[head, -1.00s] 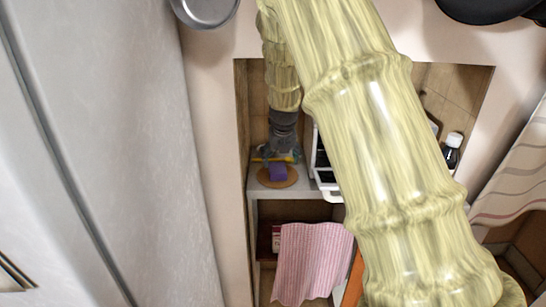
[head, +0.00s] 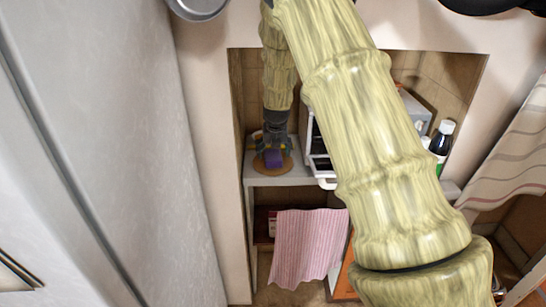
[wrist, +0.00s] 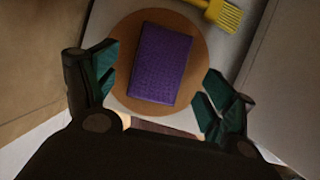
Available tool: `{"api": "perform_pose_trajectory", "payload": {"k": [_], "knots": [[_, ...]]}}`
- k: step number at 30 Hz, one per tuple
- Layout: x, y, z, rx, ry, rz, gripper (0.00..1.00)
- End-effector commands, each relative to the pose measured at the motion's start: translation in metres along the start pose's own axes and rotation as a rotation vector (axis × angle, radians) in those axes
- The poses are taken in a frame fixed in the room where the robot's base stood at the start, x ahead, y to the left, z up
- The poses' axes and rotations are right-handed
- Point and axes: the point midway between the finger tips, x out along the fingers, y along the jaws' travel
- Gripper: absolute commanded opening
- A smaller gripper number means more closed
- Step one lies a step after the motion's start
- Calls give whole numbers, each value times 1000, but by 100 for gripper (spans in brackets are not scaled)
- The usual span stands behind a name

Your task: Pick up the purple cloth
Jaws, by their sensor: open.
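The purple cloth (wrist: 160,64) is a folded rectangle lying on a round tan board (wrist: 122,88). In the head view the cloth (head: 273,157) shows on the same board, on the shelf at the left of the niche. My gripper (wrist: 157,88) is open, with one dark green finger on each side of the cloth and nothing held between them. In the head view my gripper (head: 275,146) points down just over the cloth. I cannot tell how high the fingertips are above it.
A yellow brush (wrist: 220,12) lies close to the board's upper right edge. Niche walls stand close on the left and right. A white appliance (head: 318,165) stands right of the board, with bottles (head: 440,139) further right. A pink striped towel (head: 305,248) hangs below.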

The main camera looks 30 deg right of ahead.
Motion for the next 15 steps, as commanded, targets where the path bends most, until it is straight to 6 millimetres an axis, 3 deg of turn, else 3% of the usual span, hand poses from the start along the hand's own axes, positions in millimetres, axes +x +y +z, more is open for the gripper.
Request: {"api": "perform_pose_trajectory", "payload": {"k": [6, 15], "knots": [[21, 0, 1, -1, 1, 0, 83], [27, 0, 1, -1, 0, 0, 83]]}}
